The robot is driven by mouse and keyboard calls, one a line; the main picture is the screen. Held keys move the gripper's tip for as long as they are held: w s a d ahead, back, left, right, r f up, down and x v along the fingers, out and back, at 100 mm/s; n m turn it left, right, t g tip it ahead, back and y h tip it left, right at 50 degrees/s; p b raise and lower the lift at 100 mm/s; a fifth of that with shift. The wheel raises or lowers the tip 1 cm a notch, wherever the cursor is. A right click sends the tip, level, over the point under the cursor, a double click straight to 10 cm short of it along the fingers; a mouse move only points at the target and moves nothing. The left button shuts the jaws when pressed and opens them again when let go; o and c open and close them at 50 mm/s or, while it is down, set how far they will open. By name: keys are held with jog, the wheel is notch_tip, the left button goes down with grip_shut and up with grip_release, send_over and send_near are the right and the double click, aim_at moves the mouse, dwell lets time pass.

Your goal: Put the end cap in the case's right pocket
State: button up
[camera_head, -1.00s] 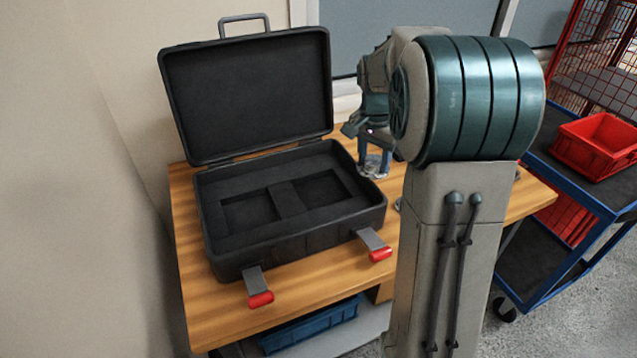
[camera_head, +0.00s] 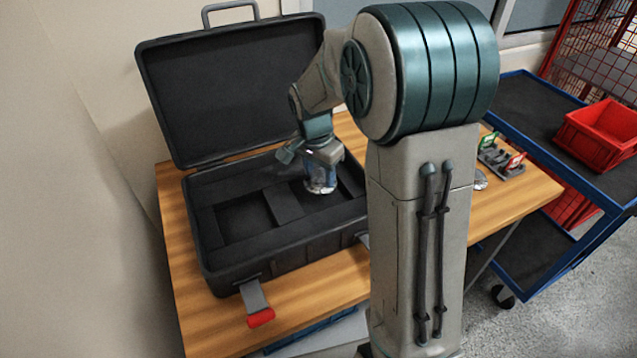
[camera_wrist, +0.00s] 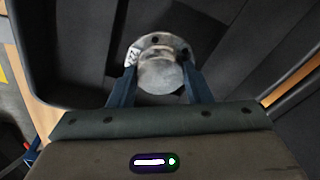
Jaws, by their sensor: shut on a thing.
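The end cap (camera_wrist: 159,72) is a silver round part with a flange, held between the two blue fingers of my gripper (camera_wrist: 160,88) in the wrist view. In the head view my gripper (camera_head: 321,180) is over the right part of the open black case (camera_head: 290,253), with the end cap (camera_head: 320,187) at its tips. The cap is above or at the right pocket, which it and the gripper partly hide; I cannot tell whether it touches the foam. The left pocket (camera_head: 243,219) is empty.
The case lid (camera_head: 235,90) stands open at the back. A red-tipped latch (camera_head: 260,316) hangs at the front. A small rack (camera_head: 502,158) stands on the wooden table (camera_head: 530,185) at right. A blue cart with a red bin (camera_head: 600,135) is farther right.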

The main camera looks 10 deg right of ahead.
aim_at(319, 186)
jog(key=shift+a+f, duration=0.1)
jog(key=shift+f, duration=2)
jog(key=shift+f, duration=0.25)
jog(key=o, duration=1.1)
jog(key=shift+r, duration=0.1)
jog(key=shift+r, duration=0.1)
